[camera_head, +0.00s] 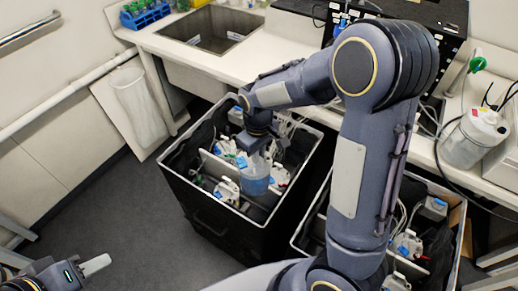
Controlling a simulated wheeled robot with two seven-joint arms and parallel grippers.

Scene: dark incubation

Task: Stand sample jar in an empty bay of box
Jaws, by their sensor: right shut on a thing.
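The box (222,226) is a black open crate with a pale rim, left of centre, with white dividers inside. My right arm reaches across from the right, and its gripper (256,152) points down into the box. It is shut on the sample jar (255,186), a clear jar with blue contents, which looks upright. I cannot tell if the jar touches the floor of a bay. White-and-blue jars or fittings with tubes (227,190) stand in bays around it. My left gripper (97,265) is at the bottom left, apart from everything; its opening is unclear.
A second black box (305,222) with similar white fittings and tubes stands to the right, partly hidden by my right arm. A counter with a sink (212,28) runs behind. A large white bottle (474,138) stands on the counter. Grey floor (110,205) is clear at left.

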